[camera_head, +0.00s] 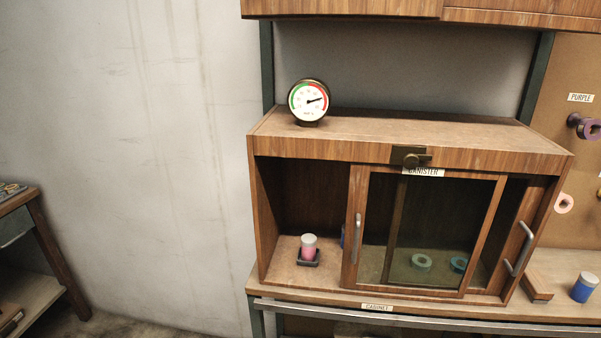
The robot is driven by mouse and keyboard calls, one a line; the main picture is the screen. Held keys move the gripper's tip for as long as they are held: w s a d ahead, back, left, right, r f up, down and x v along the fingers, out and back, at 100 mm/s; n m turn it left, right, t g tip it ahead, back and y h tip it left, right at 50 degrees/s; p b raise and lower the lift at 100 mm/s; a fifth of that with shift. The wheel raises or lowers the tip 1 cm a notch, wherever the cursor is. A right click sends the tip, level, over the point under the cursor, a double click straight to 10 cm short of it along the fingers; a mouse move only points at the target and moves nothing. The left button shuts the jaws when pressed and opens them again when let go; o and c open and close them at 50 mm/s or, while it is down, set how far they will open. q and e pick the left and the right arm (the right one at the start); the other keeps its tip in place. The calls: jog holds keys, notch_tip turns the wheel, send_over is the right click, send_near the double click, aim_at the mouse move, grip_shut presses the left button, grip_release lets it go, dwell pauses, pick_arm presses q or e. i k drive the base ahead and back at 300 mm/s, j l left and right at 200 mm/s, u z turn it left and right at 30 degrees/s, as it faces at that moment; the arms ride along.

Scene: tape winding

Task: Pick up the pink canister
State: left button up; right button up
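The pink canister (308,247) stands upright in a small dark holder (308,258) on the floor of the wooden cabinet (290,283). It has a pale top and a pink lower body. It is at the left side of the cabinet, where the front is open. The sliding glass door (357,225) stands to its right and does not cover it. Neither of my grippers is in view.
A round gauge (309,101) stands on the cabinet top. Teal rings (421,263) and a partly hidden blue item (342,236) are inside. A blue canister (584,288) and a wooden block (537,288) are right of the cabinet. A wooden bench (37,215) is far left.

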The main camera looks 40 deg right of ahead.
aim_at(308, 242)
jog(key=z, duration=2.05)
